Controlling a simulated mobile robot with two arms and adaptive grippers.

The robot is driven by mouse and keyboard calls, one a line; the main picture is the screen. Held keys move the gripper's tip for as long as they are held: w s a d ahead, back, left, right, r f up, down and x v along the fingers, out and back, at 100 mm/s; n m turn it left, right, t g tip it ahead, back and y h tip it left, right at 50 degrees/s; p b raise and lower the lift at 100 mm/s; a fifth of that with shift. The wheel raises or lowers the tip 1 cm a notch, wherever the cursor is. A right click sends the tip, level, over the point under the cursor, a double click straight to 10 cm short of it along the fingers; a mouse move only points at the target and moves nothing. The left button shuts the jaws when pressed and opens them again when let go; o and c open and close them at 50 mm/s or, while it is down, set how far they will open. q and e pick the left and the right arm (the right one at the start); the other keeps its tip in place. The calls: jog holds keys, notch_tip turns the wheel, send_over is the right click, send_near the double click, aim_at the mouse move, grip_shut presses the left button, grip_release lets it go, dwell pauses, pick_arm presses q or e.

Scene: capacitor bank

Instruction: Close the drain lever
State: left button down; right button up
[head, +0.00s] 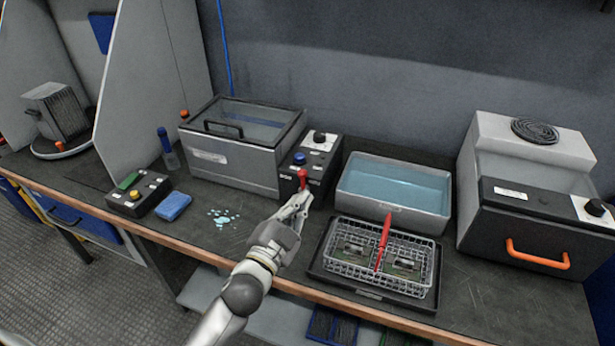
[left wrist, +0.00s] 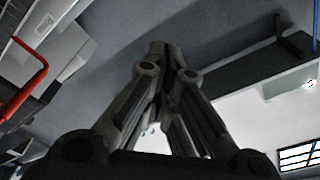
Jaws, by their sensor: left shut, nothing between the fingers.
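A small red lever (head: 302,177), which appears to be the drain lever, is on the front of the dark control box (head: 318,165) beside the lidded metal tank (head: 245,145). My left gripper (head: 303,197) is right at the lever's lower end in the head view. I cannot tell whether it touches the lever. The fingers (left wrist: 166,50) are together in the left wrist view, with nothing held between them. The fingertips hide the lower part of the lever. My right gripper is in neither view.
A water-filled basin (head: 394,208) stands right of the control box. In front of it, a wire basket with a red handle (head: 384,240) sits on a black tray (head: 372,290). A blue sponge (head: 173,206) and a wet patch (head: 222,218) lie to the left.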

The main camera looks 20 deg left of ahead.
pick_arm(q)
jog(key=p, duration=0.1)
send_over(303, 183)
jog(key=s+d, duration=0.5)
jog(key=shift+w+a+f, duration=0.5)
jog(key=shift+a, duration=0.2)
jog(key=shift+w+a+f, duration=0.45)
jog(key=shift+w+a, duration=0.05)
jog(key=shift+a, duration=0.2)
